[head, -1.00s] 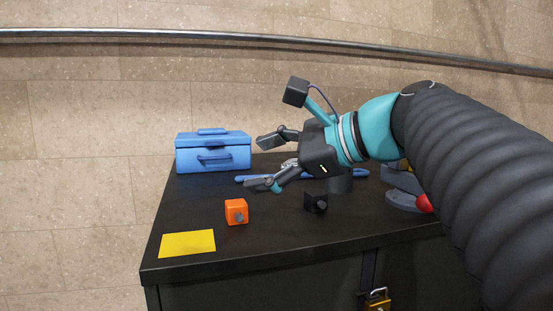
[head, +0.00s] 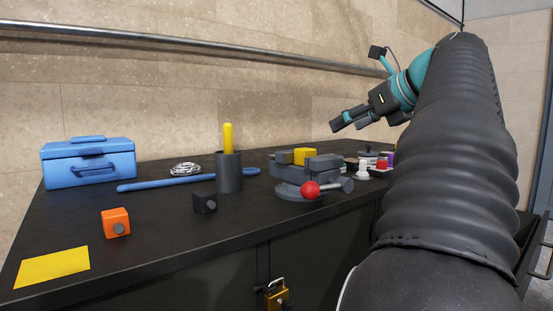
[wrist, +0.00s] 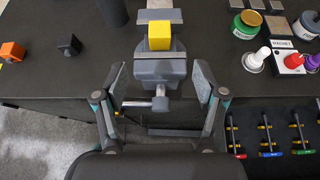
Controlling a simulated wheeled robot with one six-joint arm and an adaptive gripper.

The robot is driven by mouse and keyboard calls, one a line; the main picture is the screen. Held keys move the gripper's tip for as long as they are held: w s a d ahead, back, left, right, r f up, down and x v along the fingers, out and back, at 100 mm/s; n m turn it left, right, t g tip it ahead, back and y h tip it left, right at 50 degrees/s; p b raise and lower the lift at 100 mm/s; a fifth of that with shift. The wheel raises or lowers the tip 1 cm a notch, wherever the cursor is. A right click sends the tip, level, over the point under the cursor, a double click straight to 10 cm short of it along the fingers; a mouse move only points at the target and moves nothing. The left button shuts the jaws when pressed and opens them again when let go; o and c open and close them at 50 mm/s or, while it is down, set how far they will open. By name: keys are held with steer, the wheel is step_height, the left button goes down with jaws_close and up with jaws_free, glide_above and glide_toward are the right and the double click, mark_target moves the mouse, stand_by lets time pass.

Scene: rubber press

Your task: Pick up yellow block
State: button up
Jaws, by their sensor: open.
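The yellow block (head: 305,156) sits in the jaws of a grey vise (head: 318,168) on the black bench. In the wrist view the block (wrist: 160,36) lies between the vise's jaws, ahead of the fingertips and near the middle of the gap. My gripper (head: 354,120) is open and empty, raised above the bench to the right of the vise in the head view. In the wrist view both fingers (wrist: 157,82) are spread wide, with the front of the vise showing between them. They appear apart from the block.
A red-knobbed handle (head: 310,190) sticks out at the vise. A dark cup with a yellow stick (head: 229,172), a black cube (head: 205,203) and an orange cube (head: 116,222) stand left. Bottles and jars (wrist: 255,60) stand right.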

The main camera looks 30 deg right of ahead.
steer(key=b, duration=0.2)
glide_toward(307, 149)
steer(key=x, duration=0.3)
steer(key=shift+w+d+f, duration=0.15)
steer(key=shift+w+f, duration=0.05)
steer(key=shift+w, duration=0.05)
steer(key=shift+a+b+x, duration=0.2)
steer(key=shift+b+x, duration=0.15)
steer(key=shift+x, duration=2.25)
jaws_close()
steer(key=shift+r, duration=0.1)
